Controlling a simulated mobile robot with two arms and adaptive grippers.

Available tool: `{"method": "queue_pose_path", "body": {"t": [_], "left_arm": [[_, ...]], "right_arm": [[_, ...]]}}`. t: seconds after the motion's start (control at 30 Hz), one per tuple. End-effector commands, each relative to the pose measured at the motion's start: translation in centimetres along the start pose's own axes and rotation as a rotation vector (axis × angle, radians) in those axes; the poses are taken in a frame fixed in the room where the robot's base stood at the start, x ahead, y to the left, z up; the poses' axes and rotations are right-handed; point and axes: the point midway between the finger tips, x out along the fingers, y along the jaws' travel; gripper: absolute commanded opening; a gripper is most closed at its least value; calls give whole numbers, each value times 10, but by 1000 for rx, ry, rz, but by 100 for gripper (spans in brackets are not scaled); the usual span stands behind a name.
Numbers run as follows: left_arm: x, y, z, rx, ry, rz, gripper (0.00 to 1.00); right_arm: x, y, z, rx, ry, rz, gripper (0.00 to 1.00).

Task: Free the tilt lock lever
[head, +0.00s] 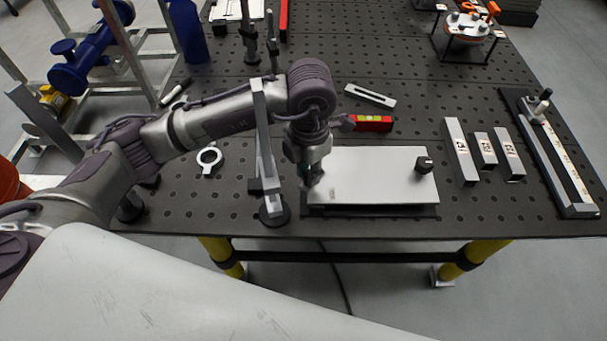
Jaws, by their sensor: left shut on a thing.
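My left gripper (311,178) points down at the left end of a pale flat plate (375,182) on a dark base. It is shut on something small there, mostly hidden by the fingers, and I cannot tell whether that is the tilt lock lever. A black knob (424,164) stands on the plate's right end. No other part is clearly recognisable as the lever. My right gripper is not in view.
A grey upright post (264,140) on a round foot stands just left of the gripper. A red level (373,123) lies behind the plate. Several metal bars (459,150) lie to the right. The perforated table's (500,215) front edge is near.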

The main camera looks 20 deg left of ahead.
Motion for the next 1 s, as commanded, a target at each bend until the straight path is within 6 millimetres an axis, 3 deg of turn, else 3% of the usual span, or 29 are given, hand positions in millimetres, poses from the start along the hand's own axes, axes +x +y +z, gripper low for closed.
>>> {"method": "queue_pose_path", "body": {"t": [1.0], "left_arm": [[0,-14,7,4,-3,-2,10]], "right_arm": [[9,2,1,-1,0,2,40]]}}
